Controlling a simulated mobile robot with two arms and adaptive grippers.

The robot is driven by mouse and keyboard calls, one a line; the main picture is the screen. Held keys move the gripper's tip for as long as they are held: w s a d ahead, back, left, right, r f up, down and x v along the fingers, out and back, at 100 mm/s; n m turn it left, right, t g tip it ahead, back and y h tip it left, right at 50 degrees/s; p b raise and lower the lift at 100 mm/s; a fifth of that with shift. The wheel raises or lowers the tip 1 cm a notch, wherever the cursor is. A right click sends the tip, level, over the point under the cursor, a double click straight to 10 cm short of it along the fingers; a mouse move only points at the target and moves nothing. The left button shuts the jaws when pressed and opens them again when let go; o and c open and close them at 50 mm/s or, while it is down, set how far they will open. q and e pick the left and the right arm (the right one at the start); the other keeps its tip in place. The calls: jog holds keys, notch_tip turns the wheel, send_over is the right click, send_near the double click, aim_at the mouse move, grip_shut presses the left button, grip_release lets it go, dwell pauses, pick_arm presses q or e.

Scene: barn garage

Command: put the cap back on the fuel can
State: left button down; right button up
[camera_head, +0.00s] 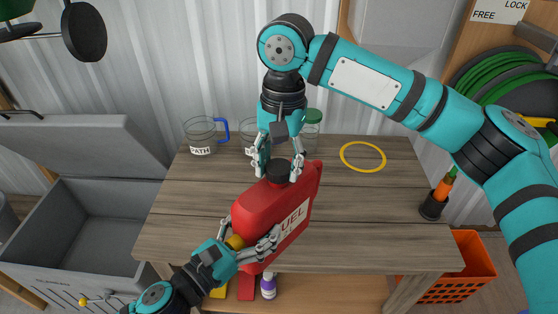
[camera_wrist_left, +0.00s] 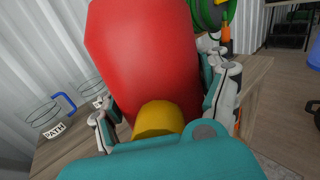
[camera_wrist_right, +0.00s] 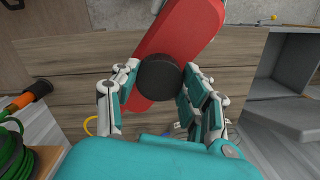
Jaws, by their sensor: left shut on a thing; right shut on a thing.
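The red fuel can (camera_head: 256,209) shows in the middle of the head view, slanted, its label facing right. My left gripper (camera_head: 254,242) is shut on its lower part, fingers on either side; the can (camera_wrist_left: 145,60) fills the left wrist view. A yellow round piece (camera_wrist_left: 158,118) sits between palm and can. My right gripper (camera_head: 279,163) points down and is shut on the black cap (camera_head: 281,172) at the can's top. In the right wrist view the cap (camera_wrist_right: 160,77) overlaps the can. I cannot tell whether it is seated or whether the can touches the table.
An orange crate (camera_head: 462,270) is at right, a grey open chest (camera_head: 80,215) at left.

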jog(key=m, duration=0.3)
jog(key=shift+a+m, duration=0.1)
jog(key=shift+m, duration=0.3)
jog(key=m, duration=0.5)
jog(key=shift+w+a, duration=0.1)
jog(key=m, duration=0.6)
jog(key=shift+w+m, duration=0.1)
jog(key=shift+m, duration=0.3)
jog(key=o, duration=0.8)
jog(key=shift+w+r, duration=0.1)
jog(key=shift+r, duration=2.15)
